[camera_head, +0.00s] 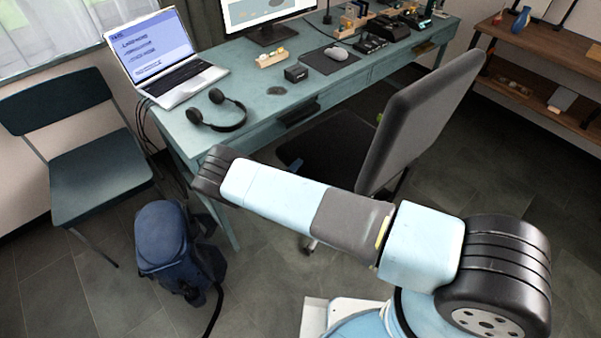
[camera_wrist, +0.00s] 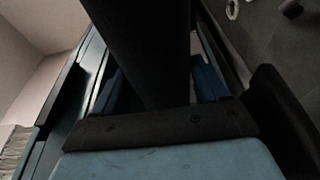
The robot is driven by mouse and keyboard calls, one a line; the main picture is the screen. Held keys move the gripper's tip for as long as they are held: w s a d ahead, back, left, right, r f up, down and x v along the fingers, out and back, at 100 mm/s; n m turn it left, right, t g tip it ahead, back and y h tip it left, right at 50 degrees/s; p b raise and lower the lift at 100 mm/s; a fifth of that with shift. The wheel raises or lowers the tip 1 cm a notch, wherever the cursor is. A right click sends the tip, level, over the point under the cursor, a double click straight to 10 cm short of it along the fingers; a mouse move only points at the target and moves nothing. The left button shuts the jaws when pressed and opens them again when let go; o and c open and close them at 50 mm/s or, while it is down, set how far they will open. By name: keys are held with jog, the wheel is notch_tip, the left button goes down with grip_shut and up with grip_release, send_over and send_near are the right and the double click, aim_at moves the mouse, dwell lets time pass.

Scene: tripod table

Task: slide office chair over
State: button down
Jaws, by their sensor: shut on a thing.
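The office chair (camera_head: 418,115) stands in front of the teal desk, with a tall grey backrest and a dark seat (camera_head: 335,145) partly under the desk edge. My arm crosses in front of it and hides much of its lower part. In the wrist view my gripper (camera_wrist: 158,88) has its blue fingers on both sides of a dark part of the office chair (camera_wrist: 150,45), shut on it. Which part of the chair this is cannot be told for sure. In the head view my gripper is mostly hidden behind my arm.
The teal desk (camera_head: 262,108) holds a laptop (camera_head: 165,60), headphones (camera_head: 216,111) and a monitor. A teal side chair (camera_head: 95,170) and a blue backpack (camera_head: 162,240) stand at the left. A wooden shelf (camera_head: 545,50) is at the right. Tiled floor is open to the right of the office chair.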

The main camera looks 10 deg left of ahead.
jog(key=shift+c, duration=1.7)
grip_release()
jog(key=shift+s+a+f, duration=0.15)
jog(key=shift+f, duration=0.05)
jog(key=o, duration=0.3)
jog(key=shift+r, duration=0.1)
jog(key=shift+o, duration=0.2)
jog(key=v, duration=1.3)
jog(key=shift+s, duration=0.35)
jog(key=shift+w+a+r, duration=0.1)
jog(key=shift+a, duration=0.05)
